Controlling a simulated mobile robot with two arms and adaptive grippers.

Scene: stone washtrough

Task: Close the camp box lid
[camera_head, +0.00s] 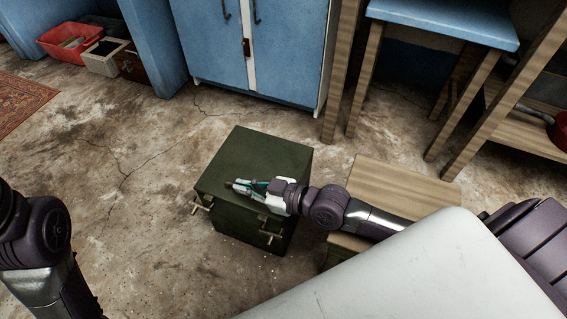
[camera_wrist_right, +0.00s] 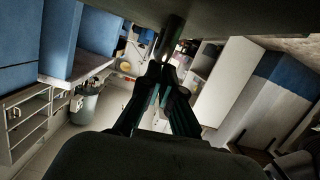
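The camp box (camera_head: 256,160) is a dark green box standing on the floor in the middle of the head view. Its lid (camera_head: 262,147) looks flat and level on top, with no open gap visible. Small pale handles or latches show on its sides. My right gripper (camera_head: 240,186) lies over the front part of the lid, its fingers together and pointing left. Whether it touches the lid I cannot tell. In the right wrist view the fingers (camera_wrist_right: 165,72) converge at their tips, with nothing clearly held between them. My left arm shows at the lower left, but its gripper is out of frame.
A wooden stool or step (camera_head: 395,187) stands close to the box's right. A blue cabinet (camera_head: 255,50) stands behind, and a blue-topped table (camera_head: 445,22) is at the back right. A red bin (camera_head: 70,42) is far left. The floor left of the box is clear.

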